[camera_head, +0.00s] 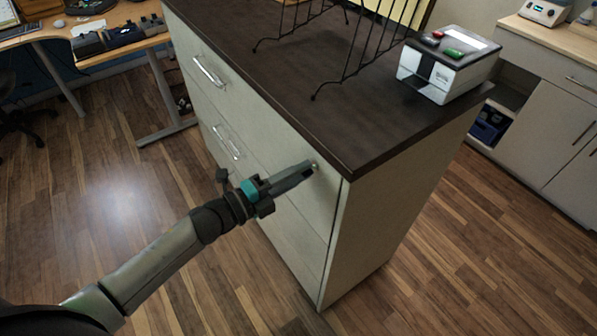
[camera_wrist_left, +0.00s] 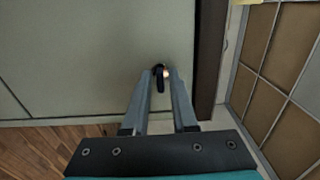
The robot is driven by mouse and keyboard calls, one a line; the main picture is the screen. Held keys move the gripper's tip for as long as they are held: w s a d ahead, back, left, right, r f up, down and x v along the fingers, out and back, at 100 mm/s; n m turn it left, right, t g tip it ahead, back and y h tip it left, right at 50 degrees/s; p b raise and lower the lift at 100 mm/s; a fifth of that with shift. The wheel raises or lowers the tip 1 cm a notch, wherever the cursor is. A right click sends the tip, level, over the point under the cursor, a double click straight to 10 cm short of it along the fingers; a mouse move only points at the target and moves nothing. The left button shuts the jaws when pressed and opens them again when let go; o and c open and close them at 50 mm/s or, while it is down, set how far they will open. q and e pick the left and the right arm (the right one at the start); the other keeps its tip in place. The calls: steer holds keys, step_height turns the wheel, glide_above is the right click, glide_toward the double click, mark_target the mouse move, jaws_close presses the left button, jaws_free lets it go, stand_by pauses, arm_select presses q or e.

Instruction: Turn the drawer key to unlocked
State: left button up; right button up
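The drawer key (camera_wrist_left: 160,80) shows in the left wrist view as a small dark tab hanging down at a brass-bright lock spot on the pale cabinet front. In the head view only a small brass glint of the lock (camera_head: 315,165) shows at the front's upper right; the key is hidden there by the fingers. My left gripper (camera_head: 309,171) reaches to the lock, and its two fingers (camera_wrist_left: 164,76) stand on either side of the key with a gap between them. The key is nearer the left finger; contact is unclear. My right gripper is not in view.
The cabinet's dark top (camera_head: 350,115) overhangs just above the lock. It carries a wire rack (camera_head: 345,70) and a white-and-black device (camera_head: 448,65). Drawer handles (camera_head: 209,71) stick out left of my gripper. Wooden floor around the cabinet is mostly clear.

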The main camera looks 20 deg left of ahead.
arm_select(q)
steer(key=shift+o, duration=1)
steer(key=v, duration=1.5)
steer(key=shift+a, duration=0.1)
